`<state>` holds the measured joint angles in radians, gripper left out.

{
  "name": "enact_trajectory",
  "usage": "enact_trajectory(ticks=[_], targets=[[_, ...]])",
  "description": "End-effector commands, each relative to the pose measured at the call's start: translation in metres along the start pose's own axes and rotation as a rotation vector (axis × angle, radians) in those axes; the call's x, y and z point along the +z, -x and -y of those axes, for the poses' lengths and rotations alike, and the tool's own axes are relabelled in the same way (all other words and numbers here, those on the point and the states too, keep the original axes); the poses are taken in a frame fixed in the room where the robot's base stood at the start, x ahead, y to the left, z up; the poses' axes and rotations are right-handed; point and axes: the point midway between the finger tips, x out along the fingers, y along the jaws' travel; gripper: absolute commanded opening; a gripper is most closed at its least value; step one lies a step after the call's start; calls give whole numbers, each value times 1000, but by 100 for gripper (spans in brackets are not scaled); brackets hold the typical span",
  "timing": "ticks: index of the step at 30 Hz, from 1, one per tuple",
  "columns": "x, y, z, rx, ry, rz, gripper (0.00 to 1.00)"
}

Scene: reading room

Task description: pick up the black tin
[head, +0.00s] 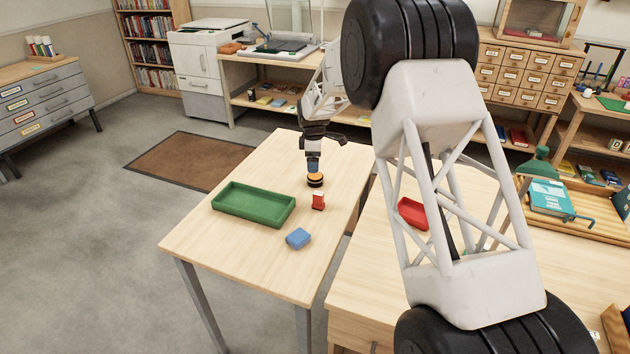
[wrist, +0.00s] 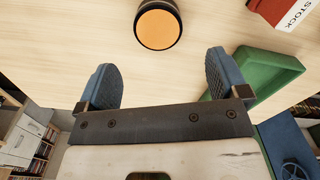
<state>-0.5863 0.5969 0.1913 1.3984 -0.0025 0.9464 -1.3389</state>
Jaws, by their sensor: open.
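The black tin (head: 315,183) is a short round tin with a black side and an orange top. It stands on the pale wooden table (head: 268,270) in the head view. In the wrist view the tin (wrist: 158,28) shows its orange top at the upper edge, partly cut off. My gripper (head: 313,164) is above the tin in the head view, pointing down. In the wrist view my gripper (wrist: 162,76) has its two blue fingers spread wide and nothing between them. The tin lies beyond the fingertips, roughly in line with the gap.
A green tray (head: 250,222) lies to the left and a blue block (head: 298,238) nearer the front. A red tray (head: 412,213) is on the neighbouring table. The table's front left is clear.

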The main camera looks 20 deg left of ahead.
Motion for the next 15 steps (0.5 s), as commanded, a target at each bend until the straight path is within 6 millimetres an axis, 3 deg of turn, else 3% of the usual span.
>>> enact_trajectory(ticks=[9, 15], targets=[[0, -21, 0, -1, 0, 0, 93], [0, -25, 0, 0, 0, 0, 93]])
